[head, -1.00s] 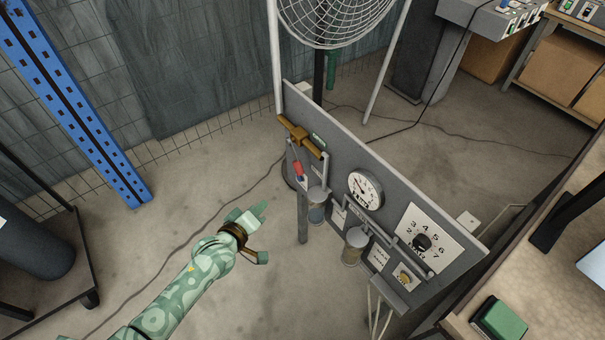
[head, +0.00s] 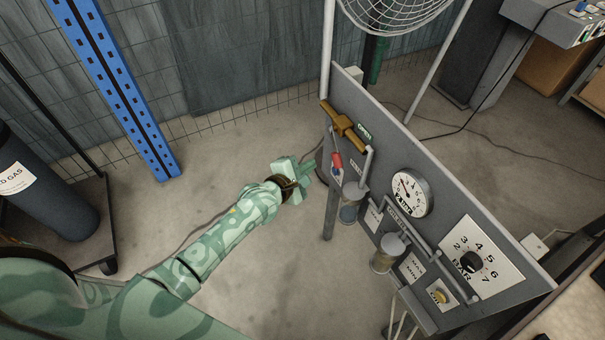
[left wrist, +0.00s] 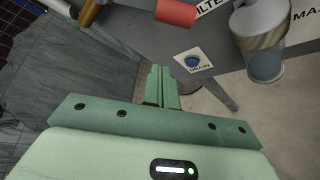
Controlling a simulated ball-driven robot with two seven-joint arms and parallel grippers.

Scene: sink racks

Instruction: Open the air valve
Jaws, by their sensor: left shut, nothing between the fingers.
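The air valve is a brass body (head: 343,124) near the upper left end of the grey panel, with a lever ending in a red grip (head: 337,161) that hangs down. A green plate reading OPEN (head: 364,131) is beside the brass body. My left gripper (head: 307,171) is just left of the red grip and a little lower, apart from it. Its fingers (left wrist: 161,88) are shut and empty. In the left wrist view the red grip (left wrist: 175,12) shows at the top, beyond the fingertips, and part of the brass body (left wrist: 92,12) shows at top left.
The panel also carries a pressure gauge (head: 411,193), a black BAR knob (head: 470,262), glass filter bowls (head: 387,252) and a yellow button (head: 441,296). A blue DRAIN button (left wrist: 193,62) is below the red grip. A blue post (head: 120,90) and a gas cylinder (head: 45,190) stand left.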

